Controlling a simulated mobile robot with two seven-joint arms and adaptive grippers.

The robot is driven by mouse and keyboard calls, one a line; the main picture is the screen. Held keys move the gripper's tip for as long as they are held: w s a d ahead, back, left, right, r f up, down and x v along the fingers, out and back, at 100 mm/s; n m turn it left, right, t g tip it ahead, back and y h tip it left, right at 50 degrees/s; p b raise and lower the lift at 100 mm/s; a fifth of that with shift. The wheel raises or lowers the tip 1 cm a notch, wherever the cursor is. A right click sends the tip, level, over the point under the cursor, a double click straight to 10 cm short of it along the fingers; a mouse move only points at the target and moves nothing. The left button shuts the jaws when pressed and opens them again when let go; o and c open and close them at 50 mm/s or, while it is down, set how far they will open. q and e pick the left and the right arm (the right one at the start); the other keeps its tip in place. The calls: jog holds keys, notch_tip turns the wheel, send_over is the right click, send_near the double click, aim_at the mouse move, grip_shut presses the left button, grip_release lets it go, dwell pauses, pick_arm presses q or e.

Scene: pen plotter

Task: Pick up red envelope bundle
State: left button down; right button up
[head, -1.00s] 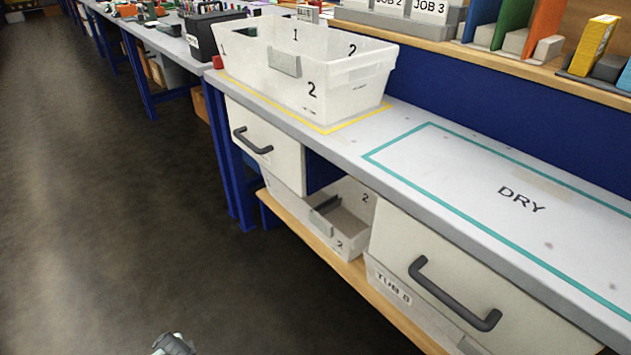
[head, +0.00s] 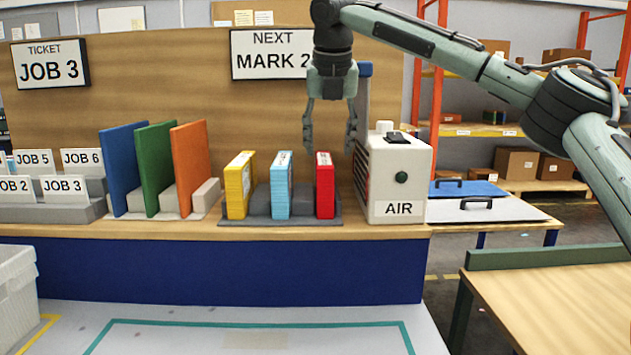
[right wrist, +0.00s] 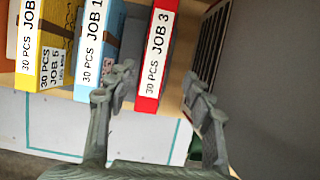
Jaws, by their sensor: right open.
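The red envelope bundle (head: 325,186) stands upright at the right end of a dark rack on the wooden shelf, just left of the AIR unit. My right gripper (head: 331,148) is open and empty above it, fingers pointing down. In the right wrist view the red bundle (right wrist: 156,58), labelled "JOB 3, 30 PCS", lies beyond and between the two open fingers (right wrist: 160,98). The fingers look apart from it. My left gripper does not show.
A blue bundle (head: 281,185) and a yellow bundle (head: 239,186) share the dark rack (head: 262,219). The white AIR unit (head: 397,178) stands close on the right. Blue, green and orange dividers (head: 190,168) stand to the left.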

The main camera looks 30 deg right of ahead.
aim_at(325, 159)
jog(key=x, duration=0.7)
jog(key=shift+w+a+f, duration=0.15)
jog(key=shift+w+a, duration=0.05)
jog(key=shift+w, duration=0.25)
jog(key=shift+c, duration=0.4)
grip_shut()
